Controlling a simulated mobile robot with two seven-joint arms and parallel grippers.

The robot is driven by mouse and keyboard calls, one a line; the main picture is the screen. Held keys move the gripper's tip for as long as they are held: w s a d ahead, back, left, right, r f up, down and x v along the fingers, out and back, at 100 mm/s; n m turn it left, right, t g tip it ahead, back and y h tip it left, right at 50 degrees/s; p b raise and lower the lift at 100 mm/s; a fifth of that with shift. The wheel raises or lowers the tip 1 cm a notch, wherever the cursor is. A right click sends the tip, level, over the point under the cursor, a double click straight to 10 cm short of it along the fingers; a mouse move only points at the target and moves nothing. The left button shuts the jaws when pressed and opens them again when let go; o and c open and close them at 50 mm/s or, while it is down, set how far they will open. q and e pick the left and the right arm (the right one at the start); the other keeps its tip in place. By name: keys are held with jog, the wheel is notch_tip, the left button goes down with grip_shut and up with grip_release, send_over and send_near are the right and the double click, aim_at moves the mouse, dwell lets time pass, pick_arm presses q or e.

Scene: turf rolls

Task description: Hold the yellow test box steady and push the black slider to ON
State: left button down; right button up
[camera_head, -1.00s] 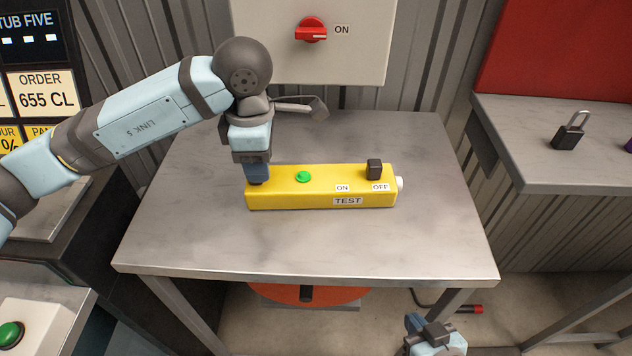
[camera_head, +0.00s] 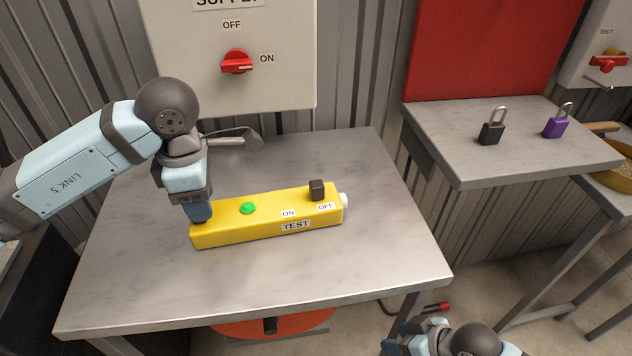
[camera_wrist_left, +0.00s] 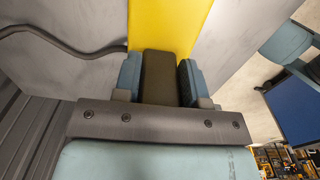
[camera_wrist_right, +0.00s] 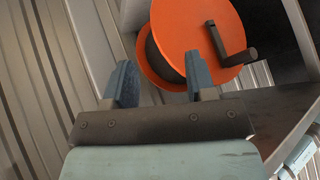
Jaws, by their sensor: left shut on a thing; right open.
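The yellow test box (camera_head: 265,230) lies on the grey table in the head view. Its black slider (camera_head: 317,190) stands at the right end, by the OFF label (camera_head: 326,207). The ON label (camera_head: 288,213) is left of it, and a green button or lamp (camera_head: 248,208) is further left. My left gripper (camera_head: 201,217) is shut on the box's left end; the left wrist view shows the yellow box (camera_wrist_left: 168,22) at its fingers. My right gripper (camera_head: 405,340) is open and empty, low beyond the table's front right corner, away from the box. Its spread fingers (camera_wrist_right: 160,82) show in the right wrist view.
A supply panel with a red switch (camera_head: 237,62) stands behind. A side bench (camera_head: 465,165) at right carries a black padlock (camera_head: 491,130) and a purple padlock (camera_head: 556,125). An orange reel (camera_wrist_right: 185,40) sits below the table.

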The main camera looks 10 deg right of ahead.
jog(key=d+r+n+g+h, duration=0.2)
jog(key=d+r+g, duration=0.5)
jog(key=d, duration=0.4)
notch_tip(320, 180, up, 31)
jog(key=n, duration=1.2)
send_over(319, 183)
jog(key=d, duration=0.4)
jog(key=shift+t, duration=0.4)
jog(key=x, duration=1.1)
jog(key=shift+w+a, duration=0.1)
jog(key=shift+w, duration=0.1)
